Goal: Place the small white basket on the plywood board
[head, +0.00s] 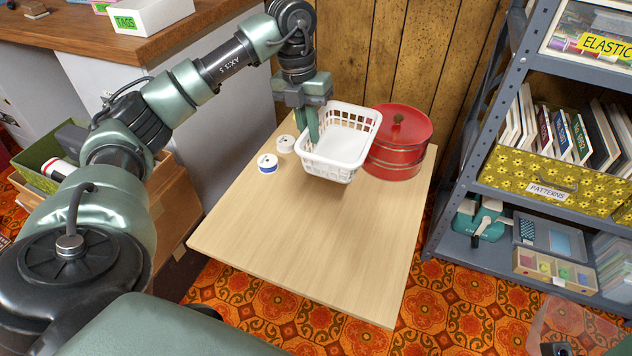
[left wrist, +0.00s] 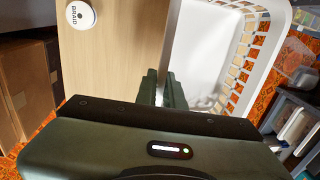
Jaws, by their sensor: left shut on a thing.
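The small white basket (head: 342,142) is a slatted, open-topped basket near the back of the plywood board (head: 300,240). It tilts slightly in the head view and looks empty. My left gripper (head: 308,128) is shut on the basket's left wall, with its fingers pointing down over the rim. In the left wrist view the fingers (left wrist: 163,88) meet at the near side of the basket (left wrist: 208,50), with the board (left wrist: 120,50) to the left. I cannot tell whether the basket's underside touches the board. My right gripper is not in view.
A red round tin (head: 398,150) stands right of the basket, very close to it. Two white braid rolls (head: 268,163) (head: 285,143) lie to its left. The front of the board is clear. A metal shelf (head: 500,130) stands at the right, a wooden-topped counter (head: 110,45) back left.

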